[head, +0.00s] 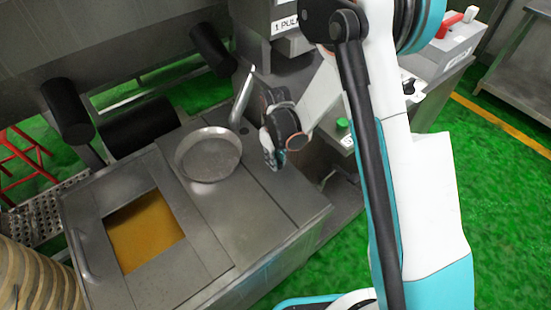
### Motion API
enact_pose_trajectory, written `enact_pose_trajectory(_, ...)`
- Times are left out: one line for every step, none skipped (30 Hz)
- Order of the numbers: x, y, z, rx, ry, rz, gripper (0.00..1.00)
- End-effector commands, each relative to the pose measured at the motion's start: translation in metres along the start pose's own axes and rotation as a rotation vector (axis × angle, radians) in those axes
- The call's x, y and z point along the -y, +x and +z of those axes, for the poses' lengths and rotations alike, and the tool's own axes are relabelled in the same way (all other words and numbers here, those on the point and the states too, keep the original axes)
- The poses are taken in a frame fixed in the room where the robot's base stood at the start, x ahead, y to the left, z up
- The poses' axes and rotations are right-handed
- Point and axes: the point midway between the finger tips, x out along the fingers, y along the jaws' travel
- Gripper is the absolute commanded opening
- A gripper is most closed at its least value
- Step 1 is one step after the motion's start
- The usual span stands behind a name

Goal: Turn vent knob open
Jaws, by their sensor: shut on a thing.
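My gripper (270,152) is at the middle of the picture, beside the right end of the steel bench and to the right of the round steel pan. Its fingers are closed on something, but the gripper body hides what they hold. I cannot make out the vent knob for certain; it may be behind my gripper. A bright metal lever (242,97) stands tilted just to the left of my gripper, apart from the fingers as far as I can see. A small black knob (408,87) is on the panel at the right, away from my gripper.
The steel bench (262,205) carries a round pan (209,155) and an opening with orange-brown contents (145,231). Black rollers (68,111) lie along the large drum (85,35). Green floor (510,200) is clear at the right.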

Motion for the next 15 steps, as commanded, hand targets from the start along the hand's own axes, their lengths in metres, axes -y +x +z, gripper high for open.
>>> enact_pose_trajectory(0.0,0.0001,-0.0001,0.0,-0.004,0.0,0.0)
enact_pose_trajectory(0.0,0.0001,-0.0001,0.0,-0.005,0.0,0.0)
enact_pose_trajectory(0.0,0.0001,-0.0001,0.0,-0.005,0.0,0.0)
enact_pose_trajectory(0.0,0.0001,-0.0001,0.0,-0.005,0.0,0.0)
enact_pose_trajectory(0.0,0.0001,-0.0001,0.0,-0.005,0.0,0.0)
enact_pose_trajectory(0.0,0.0001,-0.0001,0.0,-0.005,0.0,0.0)
enact_pose_trajectory(0.0,0.0001,-0.0001,0.0,-0.005,0.0,0.0)
enact_pose_trajectory(0.0,0.0001,0.0,0.0,-0.005,0.0,0.0)
enact_pose_trajectory(0.0,0.0001,0.0,0.0,-0.005,0.0,0.0)
enact_pose_trajectory(0.0,0.0001,0.0,0.0,-0.005,0.0,0.0)
enact_pose_trajectory(0.0,0.0001,0.0,0.0,-0.005,0.0,0.0)
enact_pose_trajectory(0.0,0.0001,0.0,0.0,-0.005,0.0,0.24)
enact_pose_trajectory(0.0,0.0001,0.0,0.0,-0.005,0.0,0.31)
enact_pose_trajectory(0.0,0.0001,0.0,0.0,-0.004,0.0,0.38)
enact_pose_trajectory(0.0,0.0001,0.0,0.0,-0.004,0.0,0.4)
